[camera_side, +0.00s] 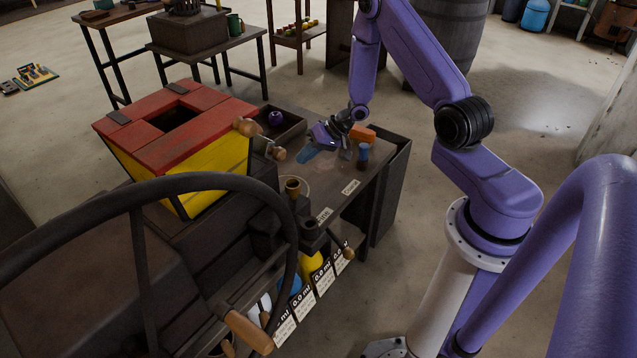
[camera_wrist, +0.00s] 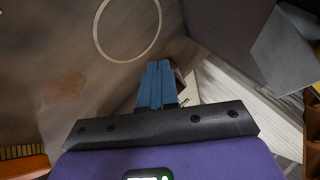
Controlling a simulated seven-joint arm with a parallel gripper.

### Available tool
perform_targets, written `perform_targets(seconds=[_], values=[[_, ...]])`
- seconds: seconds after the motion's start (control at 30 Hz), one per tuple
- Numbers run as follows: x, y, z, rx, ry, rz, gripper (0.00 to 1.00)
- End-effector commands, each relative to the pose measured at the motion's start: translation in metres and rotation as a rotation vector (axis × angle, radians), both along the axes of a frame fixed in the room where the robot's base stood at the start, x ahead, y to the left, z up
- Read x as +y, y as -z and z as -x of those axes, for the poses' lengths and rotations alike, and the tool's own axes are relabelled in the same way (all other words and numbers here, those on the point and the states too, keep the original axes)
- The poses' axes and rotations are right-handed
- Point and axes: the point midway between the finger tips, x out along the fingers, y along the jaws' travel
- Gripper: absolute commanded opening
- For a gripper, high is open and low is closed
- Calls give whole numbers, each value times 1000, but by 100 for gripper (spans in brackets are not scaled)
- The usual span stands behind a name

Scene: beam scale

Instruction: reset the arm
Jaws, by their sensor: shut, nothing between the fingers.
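My gripper (camera_side: 306,156) is purple and dark with blue fingers, and it is over the dark work table (camera_side: 345,182) in the side view. In the wrist view the blue fingers of my gripper (camera_wrist: 157,66) lie side by side, shut, with nothing held. They point toward the table top, near a pale ring outline (camera_wrist: 101,35) on its surface. I cannot tell the exact gap between fingertips and table. No beam scale can be made out clearly.
An orange object (camera_side: 362,133) and a small blue-topped item (camera_side: 363,152) stand close to my gripper. A tray with a purple ball (camera_side: 276,118) is behind. A red and yellow box (camera_side: 224,169) stands left, and a large wheel (camera_side: 140,190) fills the front left.

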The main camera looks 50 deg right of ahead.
Motion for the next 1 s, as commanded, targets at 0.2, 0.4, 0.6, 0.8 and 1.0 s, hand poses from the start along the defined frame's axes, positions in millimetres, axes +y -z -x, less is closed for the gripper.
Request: perform_targets(seconds=[0.2,0.4,0.6,0.8,1.0], values=[[20,-26,1,68,-57,251,0],[49,-58,22,132,-135,428,0],[85,-94,54,157,-279,559,0],[122,-133,98,143,-477,659,0],[152,-171,163,130,-727,736,0]])
